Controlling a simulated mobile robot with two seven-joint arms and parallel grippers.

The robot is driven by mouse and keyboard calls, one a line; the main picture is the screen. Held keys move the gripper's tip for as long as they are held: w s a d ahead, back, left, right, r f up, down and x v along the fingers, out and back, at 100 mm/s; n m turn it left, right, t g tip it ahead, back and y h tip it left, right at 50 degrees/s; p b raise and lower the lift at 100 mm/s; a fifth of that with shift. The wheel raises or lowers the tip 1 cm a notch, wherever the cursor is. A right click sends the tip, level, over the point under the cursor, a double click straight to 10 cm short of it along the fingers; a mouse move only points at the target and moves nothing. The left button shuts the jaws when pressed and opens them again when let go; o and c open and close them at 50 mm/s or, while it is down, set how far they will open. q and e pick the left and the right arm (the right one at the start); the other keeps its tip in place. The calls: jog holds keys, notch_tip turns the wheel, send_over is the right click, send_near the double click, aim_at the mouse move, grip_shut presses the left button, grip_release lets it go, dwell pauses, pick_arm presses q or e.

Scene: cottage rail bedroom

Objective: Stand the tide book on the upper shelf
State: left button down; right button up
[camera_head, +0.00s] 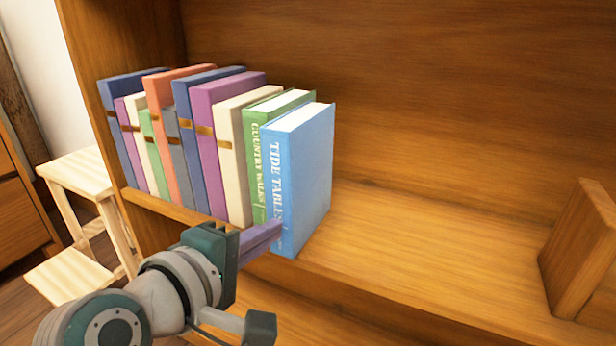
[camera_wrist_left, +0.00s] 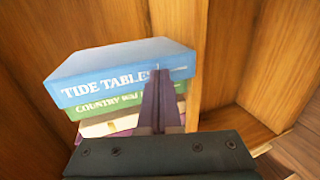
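The blue tide book (camera_head: 308,180), its spine lettered "TIDE TABLES", stands upright on the wooden shelf (camera_head: 420,260) at the right end of a row of books. It rests beside the green "COUNTRY WALKS" book (camera_head: 256,150). My left gripper (camera_head: 278,230) has its purple fingers together, with nothing seen between them. Their tips are at the lower spine of the tide book, touching or very close. The left wrist view shows the tide book (camera_wrist_left: 120,68) beyond the closed fingertips (camera_wrist_left: 160,75), which overlap the end of its title. My right gripper is not in view.
Several leaning books (camera_head: 185,140) fill the shelf's left part. A wooden block, perhaps a bookend, (camera_head: 585,250) stands at the right. The shelf between it and the tide book is clear. A pale step stool (camera_head: 80,175) stands at the left.

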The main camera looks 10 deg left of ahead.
pick_arm(q)
jog(key=s, duration=0.1)
jog(key=s+a+p, duration=0.1)
jog(key=s, duration=0.1)
jog(key=s+p, duration=0.1)
jog(key=shift+s+a, duration=0.35)
dwell(1.2)
